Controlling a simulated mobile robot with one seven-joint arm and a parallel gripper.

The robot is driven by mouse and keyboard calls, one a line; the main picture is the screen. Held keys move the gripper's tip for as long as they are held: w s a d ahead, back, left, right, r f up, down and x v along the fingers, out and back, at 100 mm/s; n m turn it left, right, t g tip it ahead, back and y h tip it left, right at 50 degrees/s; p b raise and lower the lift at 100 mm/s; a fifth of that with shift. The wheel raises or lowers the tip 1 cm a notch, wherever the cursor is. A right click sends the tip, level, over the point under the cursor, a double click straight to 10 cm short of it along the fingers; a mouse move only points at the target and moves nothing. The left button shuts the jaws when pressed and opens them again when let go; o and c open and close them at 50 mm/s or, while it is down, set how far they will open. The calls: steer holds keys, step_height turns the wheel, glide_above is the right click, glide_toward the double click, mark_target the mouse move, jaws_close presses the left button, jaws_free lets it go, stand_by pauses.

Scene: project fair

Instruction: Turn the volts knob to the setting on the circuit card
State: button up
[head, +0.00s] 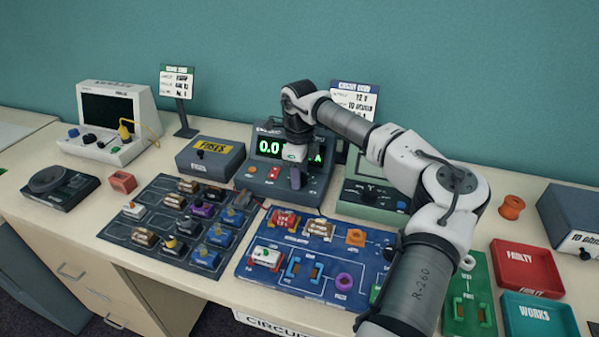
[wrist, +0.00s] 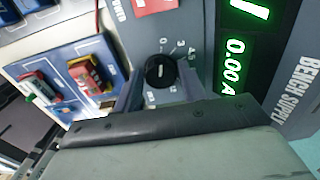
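The bench supply (head: 262,185) is a dark grey sloped box with a green display (head: 271,147) that reads 0.0 on the volts line; the wrist view shows 0.00 A (wrist: 235,65). The black volts knob (wrist: 160,72) sits on its face inside a ring of printed numbers. My gripper (wrist: 161,88) is open, with one finger on each side of the knob and small gaps showing. In the head view my gripper (head: 296,178) hides the knob.
A blue circuit board (head: 252,277) lies in front of the supply, beside a dark parts tray (head: 121,232). A green meter (head: 352,208) stands close on the right. A fuses box (head: 210,158) stands on the left. Red and teal bins (head: 527,268) are at far right.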

steer(key=c, duration=0.6)
